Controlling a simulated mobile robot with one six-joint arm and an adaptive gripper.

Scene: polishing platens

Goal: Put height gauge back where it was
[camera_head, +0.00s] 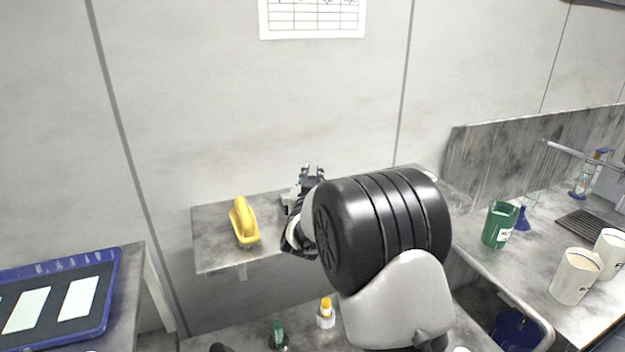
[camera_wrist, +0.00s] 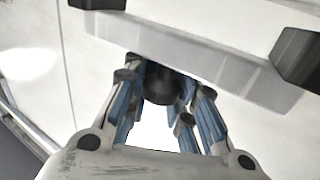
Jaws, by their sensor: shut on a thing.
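The height gauge shows in the wrist view as a pale grey bar (camera_wrist: 200,55) with black blocks at its ends and a dark round knob at its near side. My gripper (camera_wrist: 160,108) is shut on the dark knob, with blue-padded fingers on both sides of it. In the head view my gripper (camera_head: 312,170) is over the grey wall shelf (camera_head: 215,250), near the wall. A small grey piece (camera_head: 289,199) shows beside it, likely part of the gauge. My black and white arm hides the rest of it. I cannot tell whether the gauge touches the shelf.
A yellow handled object (camera_head: 243,222) stands on the shelf left of my gripper. Below are a white bottle with a yellow cap (camera_head: 326,314) and a small green bottle (camera_head: 278,332). A blue tray (camera_head: 105,290) is at left; a green beaker (camera_head: 499,225) and white cups (camera_head: 575,276) are right.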

